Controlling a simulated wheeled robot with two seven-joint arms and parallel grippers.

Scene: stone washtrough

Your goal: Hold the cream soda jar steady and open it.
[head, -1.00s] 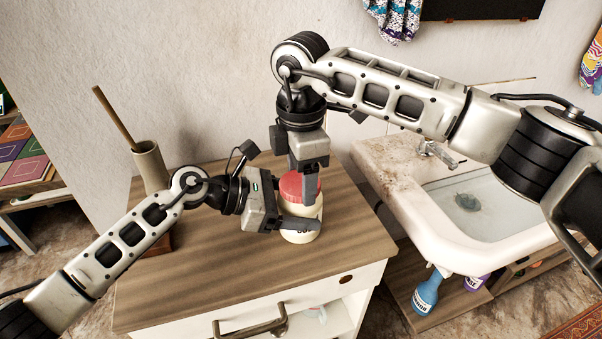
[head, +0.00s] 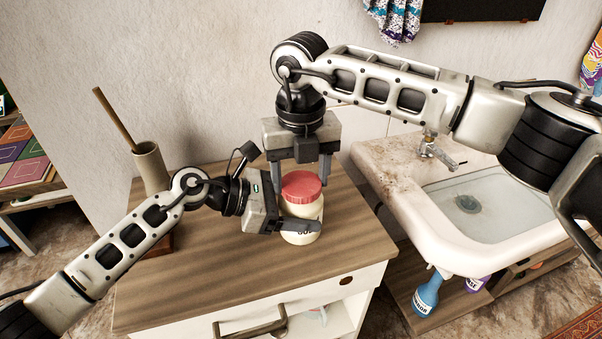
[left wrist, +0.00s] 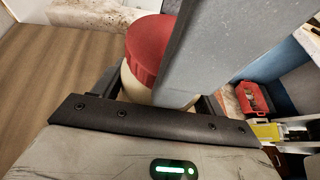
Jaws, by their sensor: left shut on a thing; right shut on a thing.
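The cream soda jar (head: 303,237) stands upright on the wooden counter, cream-coloured with dark lettering, partly covered by my left gripper. Its red lid (head: 301,187) sits on top. My left gripper (head: 302,213) is shut on the jar's body from the left, with one finger across its near side. My right gripper (head: 301,174) comes from above and is shut on the lid, a finger on either side. In the left wrist view the red lid (left wrist: 148,45) shows above the cream jar body (left wrist: 133,85), partly hidden behind a grey finger.
The wooden counter (head: 200,285) has free room in front of the jar. A beige pot with a stick (head: 150,165) stands behind my left arm. The stone washtrough (head: 410,205) is at the right, with a blue bottle (head: 426,295) beneath it.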

